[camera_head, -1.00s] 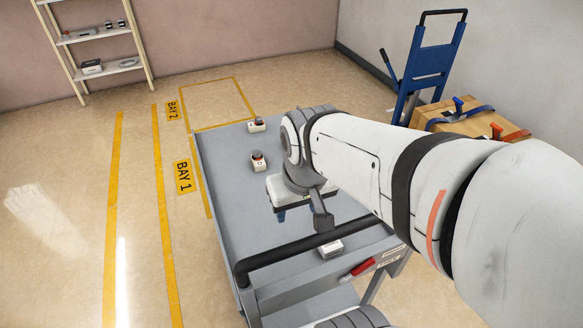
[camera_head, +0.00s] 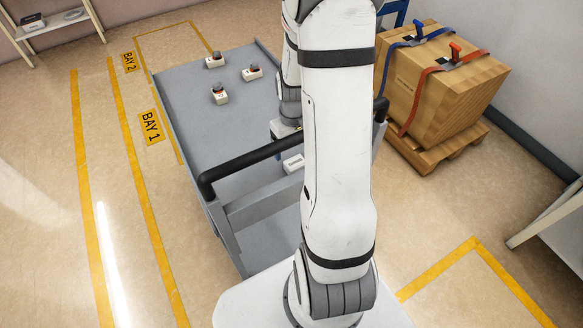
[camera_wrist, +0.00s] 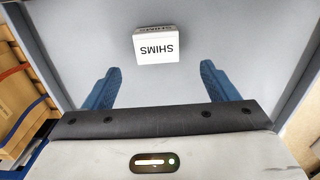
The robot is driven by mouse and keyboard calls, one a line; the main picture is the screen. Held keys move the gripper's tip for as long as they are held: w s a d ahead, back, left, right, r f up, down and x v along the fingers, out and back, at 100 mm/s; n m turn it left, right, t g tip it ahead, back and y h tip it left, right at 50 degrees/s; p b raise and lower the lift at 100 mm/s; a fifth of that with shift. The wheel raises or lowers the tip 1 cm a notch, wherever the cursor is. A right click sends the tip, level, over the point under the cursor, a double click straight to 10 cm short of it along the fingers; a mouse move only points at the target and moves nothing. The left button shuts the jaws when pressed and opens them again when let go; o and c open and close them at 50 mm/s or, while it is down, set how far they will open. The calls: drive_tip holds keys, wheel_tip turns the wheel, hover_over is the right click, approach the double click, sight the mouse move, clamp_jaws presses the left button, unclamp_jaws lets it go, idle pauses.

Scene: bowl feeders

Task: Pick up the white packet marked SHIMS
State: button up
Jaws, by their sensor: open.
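The white packet marked SHIMS (camera_wrist: 157,48) lies on the grey cart top (camera_wrist: 95,20) in the wrist view, ahead of the fingertips and roughly centred between them. In the head view the white packet (camera_head: 293,163) sits on the cart's near end, beside the black handle, partly hidden by my arm. My gripper (camera_wrist: 160,78) is open, its two blue fingers apart with nothing between them. In the head view my arm hides most of the gripper.
A strapped wooden crate (camera_head: 438,80) on a pallet stands right of the cart.

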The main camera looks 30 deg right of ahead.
sight(295, 162)
drive_tip(key=f, duration=0.7)
drive_tip(key=shift+s+d+f, duration=0.2)
drive_tip(key=shift+s+f, duration=0.1)
drive_tip(key=shift+s, duration=0.1)
drive_tip(key=shift+c, duration=0.3)
drive_tip(key=c, duration=1.1)
